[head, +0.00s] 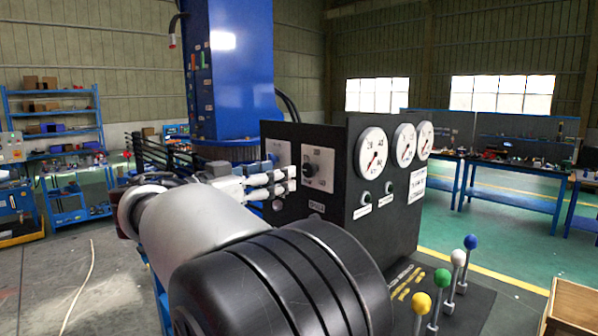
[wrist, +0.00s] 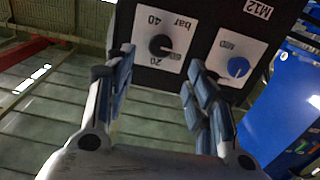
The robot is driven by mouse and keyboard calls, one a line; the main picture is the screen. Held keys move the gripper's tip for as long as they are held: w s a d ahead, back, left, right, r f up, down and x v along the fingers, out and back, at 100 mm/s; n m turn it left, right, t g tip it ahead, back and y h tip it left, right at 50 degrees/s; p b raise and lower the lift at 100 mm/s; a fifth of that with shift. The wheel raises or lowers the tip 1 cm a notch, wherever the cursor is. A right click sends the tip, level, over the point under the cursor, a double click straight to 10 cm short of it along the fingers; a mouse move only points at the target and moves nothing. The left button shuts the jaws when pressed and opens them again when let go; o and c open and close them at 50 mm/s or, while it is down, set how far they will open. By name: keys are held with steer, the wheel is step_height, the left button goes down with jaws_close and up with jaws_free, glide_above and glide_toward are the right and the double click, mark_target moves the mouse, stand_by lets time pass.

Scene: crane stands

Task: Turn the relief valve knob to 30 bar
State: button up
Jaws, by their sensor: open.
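The black relief valve knob (head: 308,170) sits on a white scale plate on the side face of the black control box (head: 381,227). In the wrist view the knob (wrist: 160,45) shows with "20", "40" and "bar" printed around it; its exact setting is too small to read. My gripper (head: 292,180) is open and empty, its fingers pointing at the panel. In the wrist view the fingertips (wrist: 157,68) lie to either side of the knob's line, apparently still short of it. No contact shows.
A blue knob (wrist: 238,67) on its own plate is beside the black knob, near one finger. Three round gauges (head: 372,152) are on the box's front. Levers with coloured balls (head: 443,278) stand before it. A blue column (head: 228,70) rises behind.

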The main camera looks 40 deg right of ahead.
mark_target(307, 169)
steer(key=d, duration=0.9)
steer(key=shift+w, duration=0.35)
steer(key=shift+c, duration=0.4)
steer(key=c, duration=1)
